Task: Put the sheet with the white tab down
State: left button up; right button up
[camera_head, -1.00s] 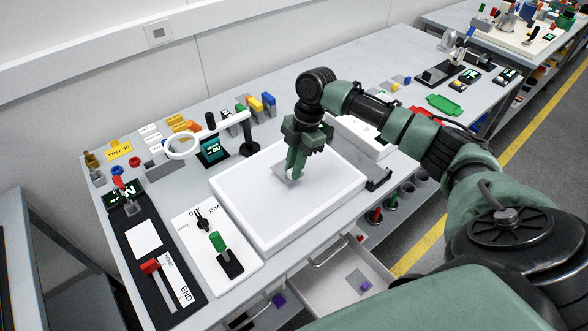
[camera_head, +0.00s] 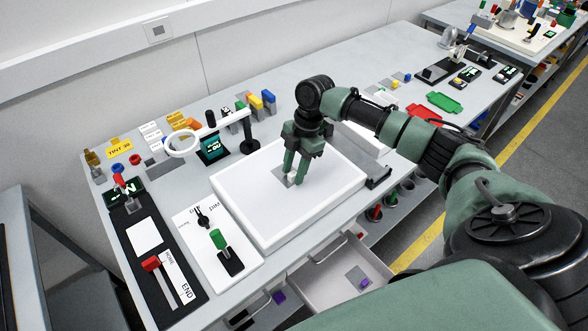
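A small grey sheet (camera_head: 288,179) lies on the white light panel (camera_head: 245,211), near the middle of its bright surface. A small white bit shows at its right edge, by my fingertips, and looks like its tab. My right gripper (camera_head: 295,178) points down right over the sheet. Its two green fingers stand apart with a gap between them, and it looks open. The fingers hide part of the sheet, so I cannot tell whether a fingertip still touches it. My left gripper is out of view.
A ring magnifier (camera_head: 183,144) stands behind the panel's left side. A control board with a green knob (camera_head: 217,240) and a black slider board with a red handle (camera_head: 151,264) are at left. An open drawer (camera_head: 343,277) juts out below the table front.

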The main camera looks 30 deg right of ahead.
jog(key=shift+d+r, duration=0.1)
jog(key=shift+r, duration=0.3)
jog(key=b+v, duration=0.2)
jog(key=v, duration=0.9)
jog(key=shift+d, duration=0.1)
